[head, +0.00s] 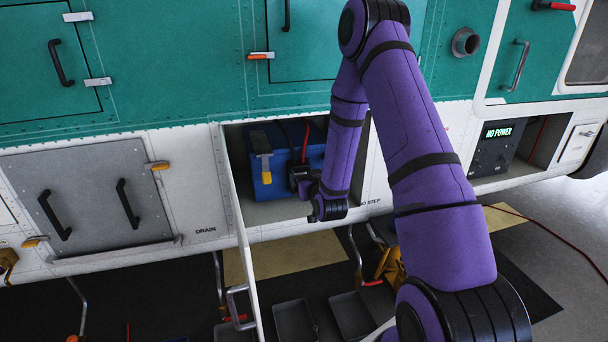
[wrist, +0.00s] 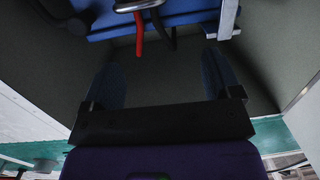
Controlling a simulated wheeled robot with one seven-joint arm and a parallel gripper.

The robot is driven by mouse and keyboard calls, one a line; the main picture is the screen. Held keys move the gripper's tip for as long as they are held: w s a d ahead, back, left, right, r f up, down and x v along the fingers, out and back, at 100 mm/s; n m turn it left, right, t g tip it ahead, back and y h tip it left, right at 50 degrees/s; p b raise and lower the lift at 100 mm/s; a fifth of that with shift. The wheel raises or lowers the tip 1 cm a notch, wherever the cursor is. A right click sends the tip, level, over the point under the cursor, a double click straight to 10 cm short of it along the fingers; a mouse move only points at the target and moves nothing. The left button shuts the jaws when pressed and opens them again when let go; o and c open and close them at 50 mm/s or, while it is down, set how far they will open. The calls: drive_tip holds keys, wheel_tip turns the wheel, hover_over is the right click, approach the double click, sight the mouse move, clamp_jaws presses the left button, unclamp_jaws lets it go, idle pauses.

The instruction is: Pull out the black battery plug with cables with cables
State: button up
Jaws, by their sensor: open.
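A blue battery (head: 284,175) sits inside an open compartment low in the aircraft's side. A red cable (head: 305,140) and a black cable rise at its right part. In the wrist view, the battery (wrist: 100,28) is along the top edge. The red cable (wrist: 139,36) and black cable (wrist: 158,22) meet a dark rounded part (wrist: 135,5), likely the black plug, cut off by the frame edge. The plug is not clear in the head view. My gripper (wrist: 162,78) is open and empty, its fingers apart and short of the plug. It also shows in the head view (head: 299,175).
A yellow-ended grey strap (head: 263,165) lies over the battery's front. The compartment's open door (head: 243,245) stands at the left of the opening. A panel reading "NO POWER" (head: 497,132) is to the right. Grey trays (head: 352,315) lie on the floor below.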

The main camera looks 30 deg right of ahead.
drive_tip(key=t+h, duration=0.1)
approach(304, 173)
drive_tip(key=shift+m, duration=0.4)
drive_tip(key=x, duration=1)
drive_tip(key=shift+w+d+f, duration=0.15)
drive_tip(key=shift+w, duration=0.05)
